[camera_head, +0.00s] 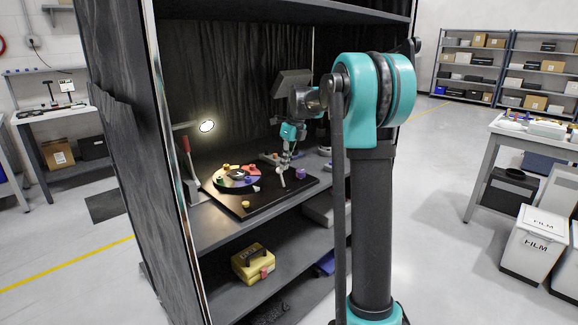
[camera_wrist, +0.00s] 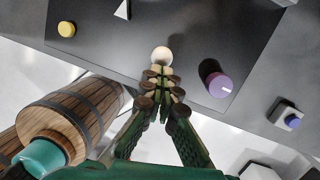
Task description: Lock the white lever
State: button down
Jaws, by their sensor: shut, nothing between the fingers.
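The white lever (camera_head: 283,181) stands on the black board (camera_head: 222,196) inside the dark cabinet. In the wrist view its round white knob (camera_wrist: 162,55) shows just beyond my fingertips. My gripper (camera_wrist: 160,75) is shut and empty, with its fingertips together right at the near side of the knob. I cannot tell whether they touch it. In the head view my gripper (camera_head: 286,159) reaches down over the right part of the board, just above the lever. The lever's shaft is hidden in the wrist view.
A purple knob (camera_wrist: 220,85) stands close to the right of the lever. A yellow knob (camera_wrist: 67,29) and a white triangle (camera_wrist: 123,10) lie left. A colored dial (camera_head: 238,178) is behind. A lamp (camera_head: 206,126) and the cabinet's side wall (camera_head: 125,130) stand left.

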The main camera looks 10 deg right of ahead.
jog(key=shift+s, duration=0.15)
jog(key=shift+r, duration=0.2)
jog(key=shift+r, duration=0.65)
jog(key=shift+d, duration=0.1)
jog(key=s+d+v, duration=0.1)
jog(key=v, duration=1.2)
jog(key=shift+f, duration=0.2)
jog(key=shift+d, duration=0.15)
